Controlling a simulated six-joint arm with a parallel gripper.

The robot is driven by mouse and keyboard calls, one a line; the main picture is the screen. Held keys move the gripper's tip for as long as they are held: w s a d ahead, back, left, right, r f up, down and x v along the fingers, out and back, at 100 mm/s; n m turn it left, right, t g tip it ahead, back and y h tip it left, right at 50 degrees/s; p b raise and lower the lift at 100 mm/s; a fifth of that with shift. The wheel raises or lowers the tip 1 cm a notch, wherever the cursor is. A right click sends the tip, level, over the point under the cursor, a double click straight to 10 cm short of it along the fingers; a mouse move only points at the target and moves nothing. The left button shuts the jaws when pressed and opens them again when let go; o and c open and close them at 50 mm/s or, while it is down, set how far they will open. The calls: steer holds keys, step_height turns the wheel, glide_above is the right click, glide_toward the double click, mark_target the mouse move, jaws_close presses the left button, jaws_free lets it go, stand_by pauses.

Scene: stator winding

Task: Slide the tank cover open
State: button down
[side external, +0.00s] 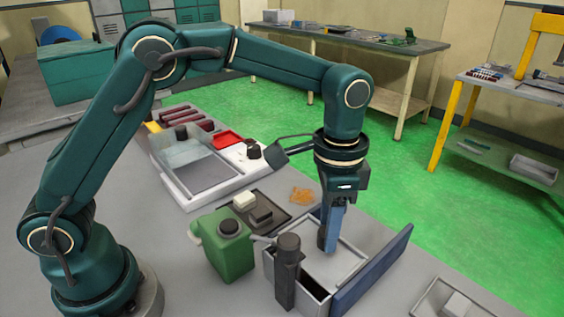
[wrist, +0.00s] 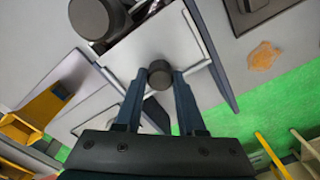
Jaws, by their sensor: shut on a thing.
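The tank (side external: 268,268) is a light grey box on the table, with a blue panel (side external: 374,270) along its right side. Its flat light grey cover (side external: 343,264) lies over most of the top; a dark gap shows at the near end. In the wrist view the cover (wrist: 188,45) carries a dark round knob (wrist: 159,70). My gripper (side external: 328,246) points down at the cover. In the wrist view my gripper (wrist: 159,77) is shut on the knob, one finger on each side.
A dark cylinder (side external: 288,270) stands against the tank's near left side. A green canister (side external: 226,245) is left of it. A dark tray (side external: 262,213) with small blocks lies behind, near an orange patch (side external: 301,196). A grey tray (side external: 440,304) sits at the right.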

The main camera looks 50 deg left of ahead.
steer(key=shift+w+r, duration=0.1)
steer(key=shift+w, duration=1.8)
steer(key=c, duration=0.5)
jaws_free()
steer(key=shift+r, duration=2.55)
